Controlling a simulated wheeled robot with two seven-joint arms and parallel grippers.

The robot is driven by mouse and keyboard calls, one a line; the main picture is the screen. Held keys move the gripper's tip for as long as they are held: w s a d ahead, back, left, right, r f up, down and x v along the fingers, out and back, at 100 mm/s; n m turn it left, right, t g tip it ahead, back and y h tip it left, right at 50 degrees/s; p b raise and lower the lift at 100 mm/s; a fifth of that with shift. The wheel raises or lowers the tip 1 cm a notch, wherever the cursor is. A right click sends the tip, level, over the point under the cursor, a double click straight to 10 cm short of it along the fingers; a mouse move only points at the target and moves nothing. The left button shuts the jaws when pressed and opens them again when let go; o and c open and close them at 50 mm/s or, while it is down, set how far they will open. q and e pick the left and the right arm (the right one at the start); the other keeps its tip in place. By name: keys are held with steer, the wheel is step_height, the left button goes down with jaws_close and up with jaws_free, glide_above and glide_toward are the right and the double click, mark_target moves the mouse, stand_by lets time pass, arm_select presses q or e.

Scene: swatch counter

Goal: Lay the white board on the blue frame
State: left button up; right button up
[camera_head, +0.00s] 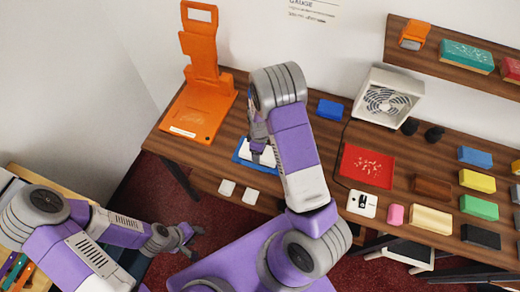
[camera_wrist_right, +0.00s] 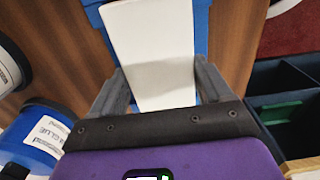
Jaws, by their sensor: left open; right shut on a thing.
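The white board (camera_wrist_right: 152,48) is between the fingers of my right gripper (camera_wrist_right: 158,82), which is shut on it. In the head view a part of the white board (camera_head: 266,157) shows below my right gripper (camera_head: 259,142). In the wrist view the blue frame (camera_wrist_right: 201,22) shows on both sides of the board. I cannot tell whether the board touches the frame. My left gripper (camera_head: 188,241) is open and empty, low and in front of the counter.
An orange stand (camera_head: 200,105) is at the left. A red tray (camera_head: 367,166), a fan (camera_head: 385,103) and several coloured blocks are to the right. The wrist view shows a blue glue can (camera_wrist_right: 36,135) and a dark bin (camera_wrist_right: 283,77).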

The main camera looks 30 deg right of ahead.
steer(key=shift+f, duration=0.3)
steer(key=o, duration=1.1)
steer(key=shift+r, duration=0.1)
step_height(320, 180, up, 7)
steer(key=shift+r, duration=0.2)
